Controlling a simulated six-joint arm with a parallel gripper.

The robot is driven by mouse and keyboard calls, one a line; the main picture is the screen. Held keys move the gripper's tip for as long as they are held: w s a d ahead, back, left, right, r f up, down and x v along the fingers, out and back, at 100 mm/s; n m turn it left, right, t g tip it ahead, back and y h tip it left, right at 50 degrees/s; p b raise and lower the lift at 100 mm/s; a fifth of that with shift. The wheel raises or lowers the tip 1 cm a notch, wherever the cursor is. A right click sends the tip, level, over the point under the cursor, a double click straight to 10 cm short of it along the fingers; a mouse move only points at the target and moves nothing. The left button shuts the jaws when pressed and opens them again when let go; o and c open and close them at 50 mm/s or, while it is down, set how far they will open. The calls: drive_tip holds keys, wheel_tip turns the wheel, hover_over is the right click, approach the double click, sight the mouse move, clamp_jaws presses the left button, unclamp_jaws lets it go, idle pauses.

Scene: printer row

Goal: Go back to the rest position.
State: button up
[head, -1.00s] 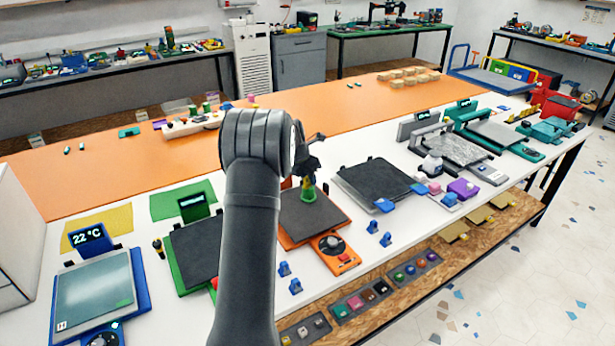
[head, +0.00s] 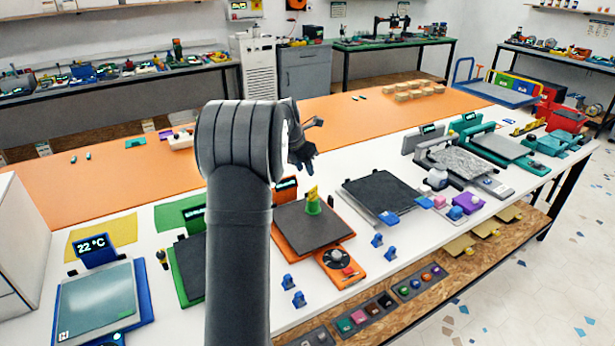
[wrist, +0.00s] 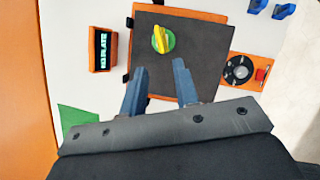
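My gripper (head: 304,160) is raised above the back edge of the orange printer (head: 335,262). In the wrist view my gripper (wrist: 160,82) shows two blue fingers, spread apart with nothing between them, so it is open. A green piece with a yellow top (head: 313,202) stands on the dark plate of the orange printer. In the wrist view the green and yellow piece (wrist: 163,40) lies beyond the fingertips, apart from them. My arm hides part of the green printer (head: 186,265).
A blue printer (head: 148,290) reading 22 °C stands at the left. A dark-plated printer (head: 380,192) stands right of the orange one. Small blue clips (head: 288,283) lie along the front edge. The orange mat (head: 110,190) behind is mostly clear.

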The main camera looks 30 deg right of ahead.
sight(313, 188)
drive_tip(key=shift+a+r, duration=0.15)
drive_tip(key=shift+r, duration=0.25)
drive_tip(key=shift+f, duration=0.1)
drive_tip(key=x, duration=1.1)
drive_tip(key=shift+s+f, duration=0.1)
drive_tip(key=shift+f, duration=0.15)
drive_tip(key=shift+d, duration=0.25)
drive_tip(key=shift+r, duration=1.8)
drive_tip(key=shift+a+f, duration=0.1)
